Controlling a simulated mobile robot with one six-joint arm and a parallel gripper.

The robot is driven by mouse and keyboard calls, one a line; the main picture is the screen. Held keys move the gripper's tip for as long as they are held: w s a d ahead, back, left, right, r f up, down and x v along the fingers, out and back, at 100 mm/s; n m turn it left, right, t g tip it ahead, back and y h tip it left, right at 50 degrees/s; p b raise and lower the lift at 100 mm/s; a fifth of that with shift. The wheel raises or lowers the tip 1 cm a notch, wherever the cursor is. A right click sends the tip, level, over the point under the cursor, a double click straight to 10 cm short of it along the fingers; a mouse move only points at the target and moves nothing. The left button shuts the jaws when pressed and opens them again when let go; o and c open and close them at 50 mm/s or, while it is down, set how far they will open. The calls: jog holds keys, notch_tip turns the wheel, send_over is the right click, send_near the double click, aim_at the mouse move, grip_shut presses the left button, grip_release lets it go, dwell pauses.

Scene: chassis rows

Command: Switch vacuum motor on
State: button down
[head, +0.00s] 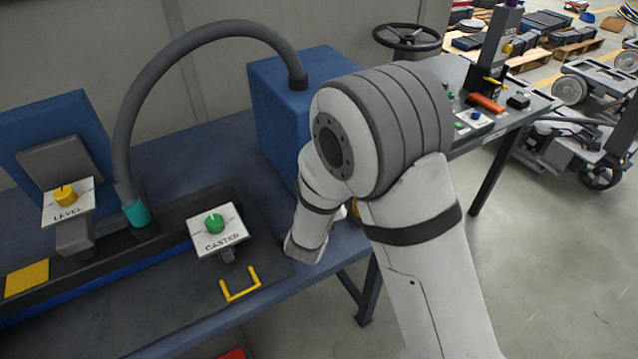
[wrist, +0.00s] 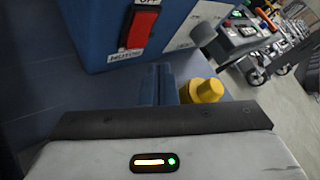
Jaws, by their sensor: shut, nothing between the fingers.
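The vacuum motor housing is a blue box (head: 272,105) with a grey hose entering its top, on the bench in the head view. In the wrist view, a red rocker switch (wrist: 139,28) sits on the blue face, above a label reading MOTOR (wrist: 125,56). Part of an OFF label shows at the switch's upper end. My gripper (wrist: 164,70) is shut and empty, its fingertips below and slightly right of the switch in the wrist view. I cannot tell whether they touch the box. In the head view my arm hides the switch and the fingers.
A yellow knob (wrist: 203,90) stands right of my fingers. The LEVEL plate (head: 67,204) and CASTER plate (head: 217,231) with knobs, and a yellow handle (head: 240,292), are on the left bench. A handwheel (head: 407,38) stands behind my arm. Floor is open at lower right.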

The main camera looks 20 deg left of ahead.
jog(key=shift+w+a+f, duration=0.15)
jog(key=shift+w+a, duration=0.4)
jog(key=shift+a, duration=0.15)
dwell(1.6)
jog(key=shift+w+a, duration=0.25)
jog(key=shift+w+a, duration=0.25)
dwell(0.7)
jog(key=shift+s+d+b, duration=0.1)
jog(key=shift+b, duration=0.2)
jog(key=shift+s+d, duration=0.45)
jog(key=shift+s+d+r+b, duration=0.2)
jog(key=shift+s+d+b, duration=0.2)
jog(key=shift+s+d, duration=0.5)
jog(key=shift+s+d+r+b, duration=0.15)
jog(key=shift+s+d+b, duration=0.2)
jog(key=shift+s+d, duration=0.5)
jog(key=shift+w+d, duration=0.1)
jog(key=shift+w, duration=0.05)
